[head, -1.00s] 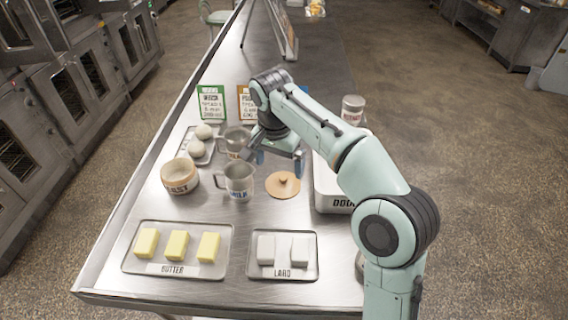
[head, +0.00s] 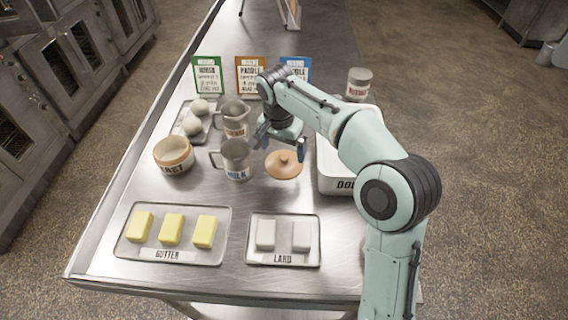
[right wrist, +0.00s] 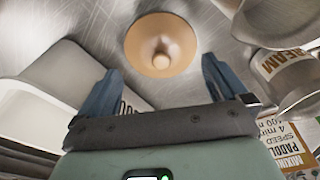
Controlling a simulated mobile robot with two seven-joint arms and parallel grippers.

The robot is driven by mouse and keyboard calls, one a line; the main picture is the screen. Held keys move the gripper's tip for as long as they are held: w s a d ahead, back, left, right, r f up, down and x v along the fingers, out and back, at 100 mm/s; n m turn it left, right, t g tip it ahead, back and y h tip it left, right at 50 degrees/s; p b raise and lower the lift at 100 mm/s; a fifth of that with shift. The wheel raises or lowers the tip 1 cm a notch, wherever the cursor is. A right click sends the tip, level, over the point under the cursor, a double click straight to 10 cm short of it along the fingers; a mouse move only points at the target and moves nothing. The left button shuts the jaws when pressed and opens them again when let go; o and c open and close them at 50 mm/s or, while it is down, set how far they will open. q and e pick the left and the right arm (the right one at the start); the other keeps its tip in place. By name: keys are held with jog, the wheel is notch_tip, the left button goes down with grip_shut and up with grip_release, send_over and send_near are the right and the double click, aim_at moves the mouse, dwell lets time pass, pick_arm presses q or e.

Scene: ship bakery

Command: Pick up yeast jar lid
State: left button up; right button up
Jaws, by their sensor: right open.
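The yeast jar lid (head: 283,168) is a round tan-brown disc with a small knob, lying flat on the steel table right of the milk jug. In the right wrist view the lid (right wrist: 160,30) is seen with its knob, beyond and between the fingertips. My right gripper (head: 283,144) is open and empty, just behind and above the lid; its blue fingers (right wrist: 160,75) are spread apart. The open yeast jar (head: 173,155), cream and tan with a partly visible label, stands at the left. My left gripper is not in view.
The milk jug (head: 236,160) and another metal jug (head: 235,120) stand close left of the gripper. A white dough tub (head: 338,184) is close right. Butter (head: 222,255) and lard (head: 312,255) trays lie in front. Cards (head: 208,77) stand behind.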

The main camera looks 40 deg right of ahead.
aim_at(284, 157)
jog(key=f, duration=0.4)
jog(key=shift+w+d+f+b, duration=0.25)
jog(key=shift+d+f+b, duration=0.05)
jog(key=shift+d+f, duration=0.1)
